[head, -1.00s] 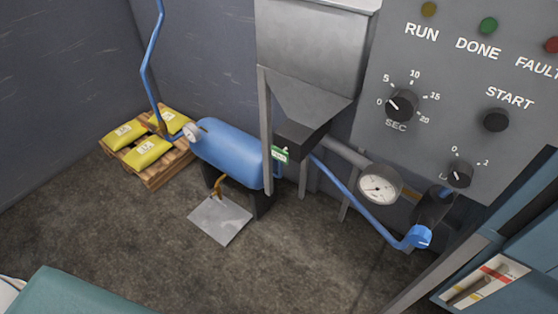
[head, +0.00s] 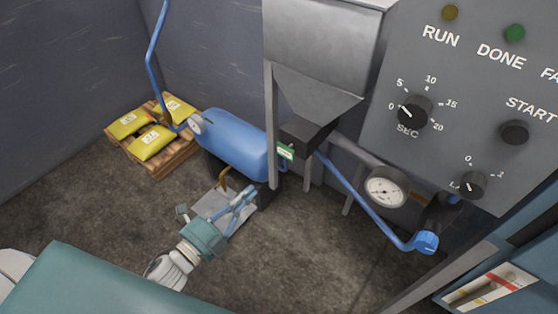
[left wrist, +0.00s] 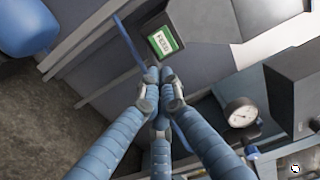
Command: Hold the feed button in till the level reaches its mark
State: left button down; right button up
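The grey control panel (head: 450,60) at the right carries a black START button (head: 514,132) and dark knobs. No button marked as feed can be made out. The hopper (head: 325,50) stands left of the panel. A small green label (head: 286,152) is at its outlet; it is large in the left wrist view (left wrist: 162,42), its text unreadable. My left gripper (head: 247,192) is low over the floor, left of and below the hopper. In the left wrist view its fingertips (left wrist: 159,76) are together, empty, just below the label in the picture. My right gripper is out of view.
A blue tank (head: 235,142) stands behind my left gripper, beside a pallet (head: 160,165) with yellow bags. A pipe with a round gauge (head: 385,192) and a blue pipe (head: 365,205) run below the hopper. Floor at the lower middle is bare.

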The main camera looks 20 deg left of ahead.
aim_at(285, 155)
pick_arm(q)
jog(key=shift+w, duration=0.15)
jog(key=b+x, duration=0.1)
jog(key=x, duration=1.2)
jog(key=shift+w+d+f, duration=0.1)
jog(key=shift+w+d, duration=0.05)
jog(key=shift+w, duration=0.2)
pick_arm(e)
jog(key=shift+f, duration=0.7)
pick_arm(q)
jog(key=shift+w+d+b, duration=0.15)
jog(key=shift+w+b, duration=0.15)
jog(key=shift+w, duration=0.2)
jog(key=shift+w+d, duration=0.15)
jog(key=shift+w, duration=0.35)
jog(key=shift+w+d, duration=0.1)
jog(key=shift+w, duration=0.15)
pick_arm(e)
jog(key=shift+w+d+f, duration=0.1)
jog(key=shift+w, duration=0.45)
